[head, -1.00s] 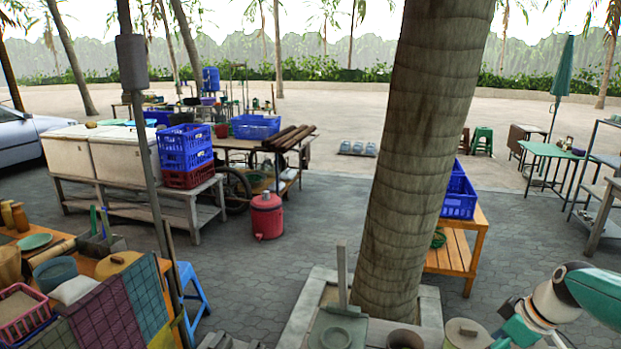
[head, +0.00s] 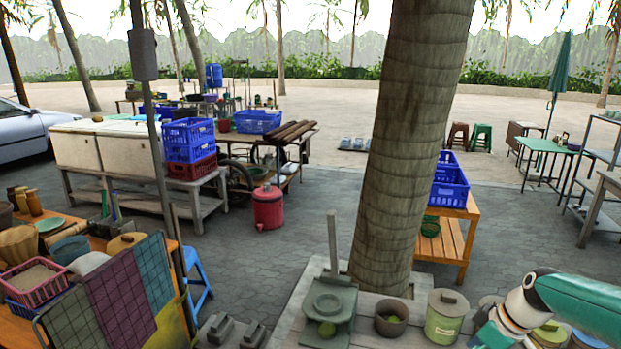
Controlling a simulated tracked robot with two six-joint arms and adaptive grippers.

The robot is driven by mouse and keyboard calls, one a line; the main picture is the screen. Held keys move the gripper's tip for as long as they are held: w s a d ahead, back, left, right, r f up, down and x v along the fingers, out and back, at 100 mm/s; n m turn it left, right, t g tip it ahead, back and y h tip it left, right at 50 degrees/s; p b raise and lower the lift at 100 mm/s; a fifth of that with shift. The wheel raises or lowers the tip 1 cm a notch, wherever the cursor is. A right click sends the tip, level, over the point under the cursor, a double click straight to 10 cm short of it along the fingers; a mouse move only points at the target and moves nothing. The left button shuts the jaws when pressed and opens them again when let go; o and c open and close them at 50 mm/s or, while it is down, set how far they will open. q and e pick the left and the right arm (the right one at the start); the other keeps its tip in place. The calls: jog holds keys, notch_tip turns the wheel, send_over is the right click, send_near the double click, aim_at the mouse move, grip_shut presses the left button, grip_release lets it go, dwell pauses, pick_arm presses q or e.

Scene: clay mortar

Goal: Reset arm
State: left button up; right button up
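Part of my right arm, teal and white, comes in from the lower right over the front counter and bends down. Its gripper cannot be made out at the bottom edge. My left arm and gripper are not in view. A dark round bowl (head: 391,318), perhaps the clay mortar, stands on the counter with something green in it. Left of it is a grey-green stand (head: 328,301) with a round ring and an upright post (head: 332,242). Right of it is a green lidded pot (head: 445,318).
A tree trunk (head: 412,150) rises just behind the counter. More lidded pots (head: 549,334) stand under my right arm. At left, a table holds a pink basket (head: 35,281) and hanging cloths (head: 118,297). Dark grey blocks (head: 220,330) lie at bottom centre. Open paving (head: 310,215) lies beyond.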

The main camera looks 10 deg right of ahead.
jog(key=s+a+f+n+g+y+b, duration=0.1)
jog(key=s+a+f+g+b, duration=0.15)
jog(key=a+f, duration=0.85)
jog(key=s+a+f+n+g+y+b, duration=0.1)
jog(key=s+a+f+g+b, duration=0.2)
jog(key=a+f, duration=0.75)
jog(key=s+a+f+m+t+b, duration=0.1)
jog(key=s+a+f+m, duration=0.3)
jog(key=f, duration=0.4)
jog(key=s+a+f+m+t+b, duration=0.1)
jog(key=s+a+f+m+t, duration=0.1)
jog(key=s+a+f+m, duration=0.2)
jog(key=s+f+m, duration=0.2)
jog(key=s+f, duration=0.2)
jog(key=shift+s+h, duration=0.3)
